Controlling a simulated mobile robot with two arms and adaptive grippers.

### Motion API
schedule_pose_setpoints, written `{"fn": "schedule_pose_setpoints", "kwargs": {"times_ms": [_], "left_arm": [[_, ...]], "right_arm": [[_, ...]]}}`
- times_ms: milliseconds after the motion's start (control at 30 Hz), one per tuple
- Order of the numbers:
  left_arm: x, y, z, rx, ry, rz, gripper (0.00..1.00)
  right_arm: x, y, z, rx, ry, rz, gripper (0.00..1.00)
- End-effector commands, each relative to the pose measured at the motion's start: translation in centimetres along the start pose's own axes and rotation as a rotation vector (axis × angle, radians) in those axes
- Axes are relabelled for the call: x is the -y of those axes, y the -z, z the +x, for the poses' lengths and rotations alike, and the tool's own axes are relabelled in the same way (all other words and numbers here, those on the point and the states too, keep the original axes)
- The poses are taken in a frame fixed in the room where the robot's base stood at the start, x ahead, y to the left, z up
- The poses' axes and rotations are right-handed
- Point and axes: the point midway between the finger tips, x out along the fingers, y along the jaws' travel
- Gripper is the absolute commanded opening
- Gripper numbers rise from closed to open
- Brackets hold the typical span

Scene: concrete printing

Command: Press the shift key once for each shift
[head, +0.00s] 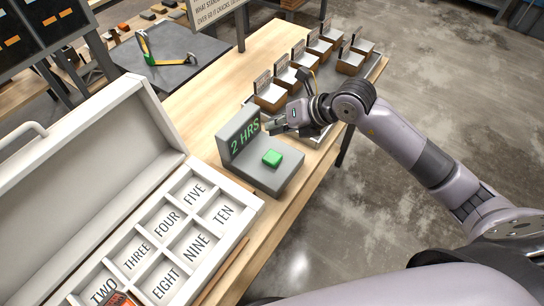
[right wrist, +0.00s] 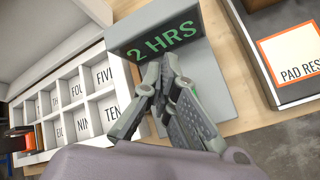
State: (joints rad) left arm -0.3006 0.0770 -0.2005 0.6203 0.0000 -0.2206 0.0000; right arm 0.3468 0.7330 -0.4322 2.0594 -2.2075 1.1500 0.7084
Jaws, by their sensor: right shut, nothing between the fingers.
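The shift device (head: 238,158) is a grey console on the wooden bench, with a green key (head: 271,158) on its flat base. Its upright screen (head: 245,138) reads "2 HRS" in green. My right gripper (head: 272,127) is shut and empty, beside the screen and above the far side of the base, apart from the key in the head view. My left gripper is not in view.
A white case (head: 255,205) with compartments labelled in number words stands left of the console, its lid open. Several small wooden boxes with cards (head: 270,98) stand on a tray behind it. A sign and a dark table (head: 165,62) are farther back.

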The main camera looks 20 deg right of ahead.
Motion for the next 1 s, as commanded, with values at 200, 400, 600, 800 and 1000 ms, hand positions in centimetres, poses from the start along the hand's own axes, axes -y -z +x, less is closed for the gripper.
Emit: {"fn": "schedule_pose_setpoints", "kwargs": {"times_ms": [200,400,600,800,1000], "left_arm": [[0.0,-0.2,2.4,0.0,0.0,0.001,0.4],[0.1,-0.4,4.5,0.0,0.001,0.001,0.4],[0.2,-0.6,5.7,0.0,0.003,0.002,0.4],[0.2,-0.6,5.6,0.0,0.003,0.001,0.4],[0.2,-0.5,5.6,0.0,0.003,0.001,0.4]], "right_arm": [[1.7,1.7,2.3,-0.002,0.0,0.002,0.0],[3.2,3.2,4.3,-0.001,0.0,0.0,0.0],[3.9,3.9,5.3,0.0,0.0,0.0,0.0],[3.9,3.9,5.3,0.0,-0.001,0.0,0.0],[3.9,3.9,5.3,0.0,-0.001,0.0,0.0]]}}
